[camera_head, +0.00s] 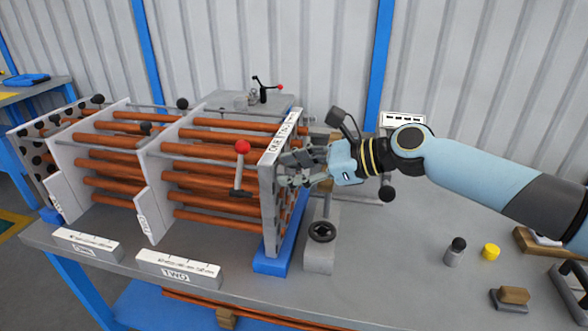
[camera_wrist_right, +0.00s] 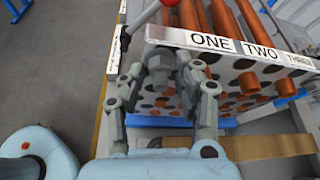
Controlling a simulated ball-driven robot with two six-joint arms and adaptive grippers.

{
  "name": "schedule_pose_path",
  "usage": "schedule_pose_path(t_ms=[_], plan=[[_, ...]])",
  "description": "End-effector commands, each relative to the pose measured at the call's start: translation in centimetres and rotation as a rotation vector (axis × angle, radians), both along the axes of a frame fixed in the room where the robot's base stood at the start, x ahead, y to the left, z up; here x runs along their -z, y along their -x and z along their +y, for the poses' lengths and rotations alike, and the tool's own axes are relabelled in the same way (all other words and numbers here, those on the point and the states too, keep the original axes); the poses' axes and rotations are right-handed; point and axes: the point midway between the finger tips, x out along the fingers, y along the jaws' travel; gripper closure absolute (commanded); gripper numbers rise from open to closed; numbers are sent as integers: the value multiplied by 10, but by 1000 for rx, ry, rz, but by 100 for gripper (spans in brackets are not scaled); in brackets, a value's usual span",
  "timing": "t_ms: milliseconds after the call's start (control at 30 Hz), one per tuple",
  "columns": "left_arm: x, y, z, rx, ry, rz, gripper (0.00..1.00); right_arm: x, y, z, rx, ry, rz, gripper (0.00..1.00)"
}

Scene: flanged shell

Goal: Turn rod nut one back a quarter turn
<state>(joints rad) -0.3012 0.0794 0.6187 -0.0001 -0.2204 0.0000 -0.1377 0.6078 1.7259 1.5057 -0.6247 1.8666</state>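The end plate (camera_wrist_right: 262,72) of the tube bundle carries labels ONE, TWO and a third one along its top edge. Rod nut one (camera_wrist_right: 160,60) is a grey hex nut on the plate's face, just below the label ONE. My right gripper (camera_wrist_right: 161,72) has its two fingers apart, one on each side of this nut; I see no clear contact. In the head view my right gripper (camera_head: 293,168) reaches in from the right to the plate's upper part and hides the nut. My left gripper is in neither view.
A red-knobbed lever (camera_head: 242,148) stands beside the plate. Copper tubes (camera_head: 215,180) run left through white baffles. A grey post with a black ring (camera_head: 322,232) stands just right of the plate. A dark-capped cylinder (camera_head: 455,252) and a yellow cap (camera_head: 491,252) stand farther right.

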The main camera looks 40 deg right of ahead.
Motion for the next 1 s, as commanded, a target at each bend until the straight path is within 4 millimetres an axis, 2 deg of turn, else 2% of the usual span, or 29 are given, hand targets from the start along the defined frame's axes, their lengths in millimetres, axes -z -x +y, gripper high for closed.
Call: schedule_pose_path(t_ms=[100,333,667,1000], plan=[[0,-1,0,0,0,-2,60,0,0,0,0,0,0,70],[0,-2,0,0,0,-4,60,0,0,0,0,0,0,100],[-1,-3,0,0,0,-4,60,0,1,0,0,19,-18,100],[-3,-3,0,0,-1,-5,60,1,2,2,1,170,-147,100]])
